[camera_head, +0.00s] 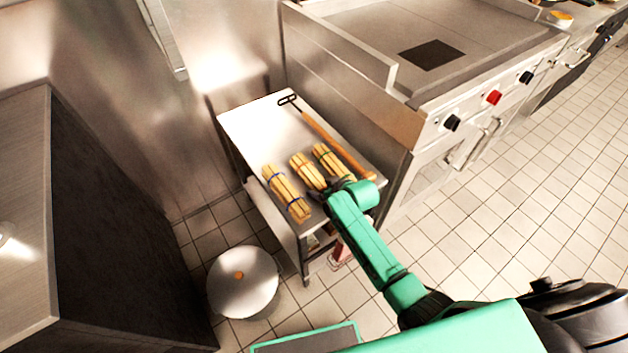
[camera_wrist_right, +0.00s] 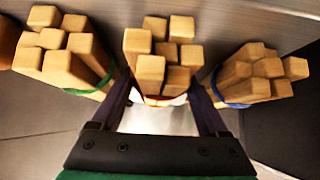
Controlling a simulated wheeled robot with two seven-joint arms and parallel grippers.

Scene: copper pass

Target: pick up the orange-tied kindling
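The orange-tied kindling (camera_head: 308,171) is the middle of three bundles of pale sticks on a small steel table (camera_head: 252,121). In the right wrist view this bundle (camera_wrist_right: 165,66) is straight ahead, stick ends toward me, with an orange band low on it. My right gripper (camera_wrist_right: 162,95) has one dark finger on each side of the bundle. The fingers look open, with small gaps beside the band; the fingertips are partly hidden. In the head view my green right arm covers the near end of the bundle. My left gripper is not in view.
Blue-tied kindling (camera_head: 287,192) lies to the left and green-tied kindling (camera_head: 333,161) close to the right. A long wooden-handled tool (camera_head: 330,137) lies beyond them. A steel griddle (camera_head: 432,60) borders the table.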

